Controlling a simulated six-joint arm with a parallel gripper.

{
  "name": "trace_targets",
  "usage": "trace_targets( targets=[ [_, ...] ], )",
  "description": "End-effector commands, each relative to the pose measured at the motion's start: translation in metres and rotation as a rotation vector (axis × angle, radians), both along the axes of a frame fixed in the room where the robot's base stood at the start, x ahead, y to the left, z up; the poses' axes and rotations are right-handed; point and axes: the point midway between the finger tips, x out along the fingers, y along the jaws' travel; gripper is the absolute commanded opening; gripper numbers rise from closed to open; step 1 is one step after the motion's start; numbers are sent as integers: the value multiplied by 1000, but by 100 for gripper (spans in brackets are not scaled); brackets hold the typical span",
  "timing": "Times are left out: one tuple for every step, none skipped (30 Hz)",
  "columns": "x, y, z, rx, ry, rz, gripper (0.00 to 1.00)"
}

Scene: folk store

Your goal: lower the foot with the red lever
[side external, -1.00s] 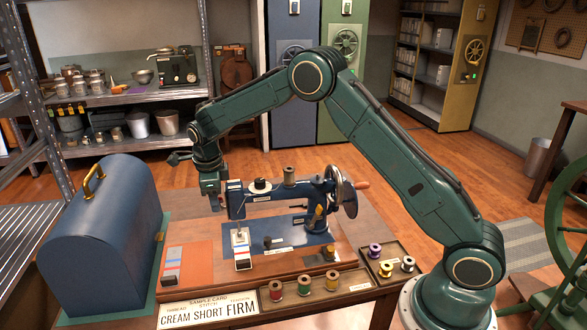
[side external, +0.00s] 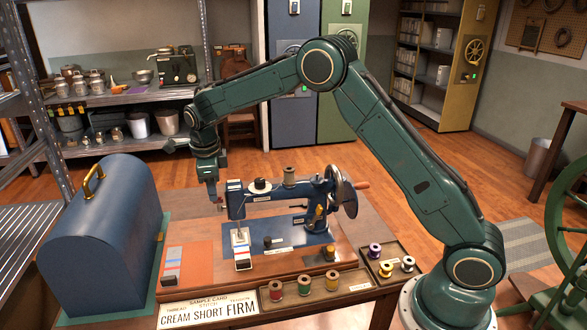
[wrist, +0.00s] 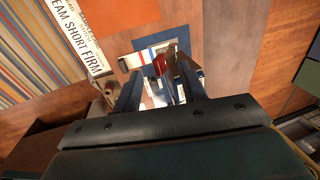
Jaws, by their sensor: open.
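The blue sewing machine (side external: 285,206) stands on its wooden base, with its head at the left and handwheel at the right. My gripper (side external: 214,201) points down just left of and behind the head. In the wrist view, my gripper (wrist: 160,85) has its two fingers apart. A red knob (wrist: 160,63), seemingly the red lever's end, shows between and just beyond the fingertips; I cannot tell whether they touch it. A striped cloth strip (side external: 243,263) lies at the front of the machine bed. The foot's height cannot be made out.
A blue domed case (side external: 105,240) with a brass handle stands to the left. Thread spools stand in trays (side external: 318,291) at the front right. The space above the machine is open below my arm.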

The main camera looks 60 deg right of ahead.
Motion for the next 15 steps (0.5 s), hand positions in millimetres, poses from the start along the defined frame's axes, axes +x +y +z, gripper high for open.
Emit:
trace_targets(
  targets=[
    [0,1,4,0,-1,0,42],
    [-1,1,5,0,-1,0,42],
    [-1,1,8,0,-1,0,42],
    [-1,2,9,0,-1,0,42],
    [-1,2,11,1,-2,0,42],
    [-2,2,13,1,-2,0,42],
    [-2,2,15,1,-2,-1,42],
    [-2,3,16,1,-2,-1,42],
    [-2,3,18,0,-2,-1,42],
    [-3,3,20,0,-2,-1,42],
    [-3,3,22,0,-2,-1,42],
    [-3,4,24,0,-2,-1,42],
    [-3,4,26,0,-2,-1,42],
    [-4,4,27,0,-2,-1,42],
    [-4,4,30,-1,-2,-1,42]
  ],
)
